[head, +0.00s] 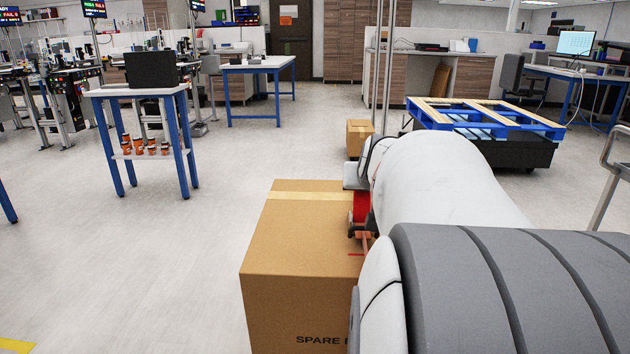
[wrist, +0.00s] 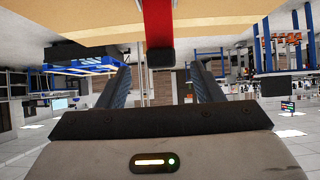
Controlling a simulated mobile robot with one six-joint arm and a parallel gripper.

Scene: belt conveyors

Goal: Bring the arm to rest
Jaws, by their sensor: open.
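My arm reaches forward in the head view and hides most of my gripper. In the wrist view, which is upside down, my gripper (wrist: 163,90) is open, its two dark fingers apart. A red piece with a black end (wrist: 157,25) lies in line with the gap between them. I cannot tell whether the fingers touch it. Red also shows beside my wrist in the head view (head: 361,206), by a large cardboard box (head: 290,240) marked "SPARE". The box's tan surface fills the top of the wrist view (wrist: 80,27).
A smaller cardboard box (head: 359,137) sits beyond my wrist. A blue and wood pallet (head: 485,117) rests on a black base at the right. A blue-legged table (head: 138,91) with a black case (head: 151,69) stands at the left. The floor (head: 120,260) at the left is clear.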

